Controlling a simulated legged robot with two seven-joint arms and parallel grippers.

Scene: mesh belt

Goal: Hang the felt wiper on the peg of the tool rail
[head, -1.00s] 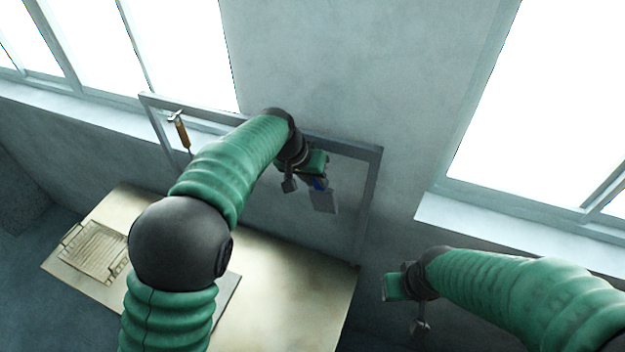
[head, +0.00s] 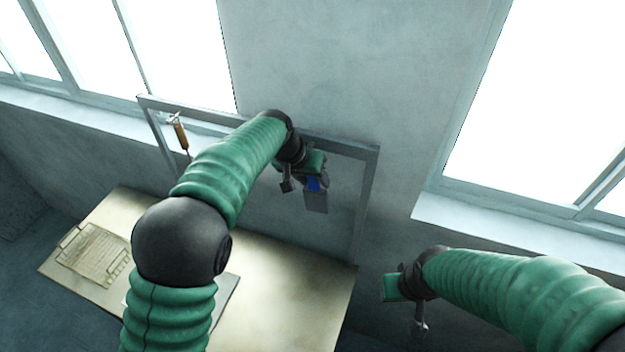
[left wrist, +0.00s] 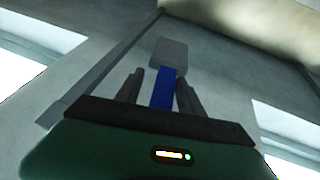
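The felt wiper has a blue handle (head: 313,184) and a grey pad (head: 316,203), which points straight down below the tool rail (head: 345,143). In the left wrist view the blue handle (left wrist: 163,88) stands between my left gripper's dark fingers, with a visible gap on its left side and the right finger close to it. The grey pad (left wrist: 168,52) is beyond the fingertips. My left gripper (head: 304,187) looks open around the handle. The peg and the wiper's upper end are hidden by my arm and gripper. My right gripper (head: 408,308) is away at the lower right, its opening unclear.
The wall and bright windows are behind. The table's right part is clear.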

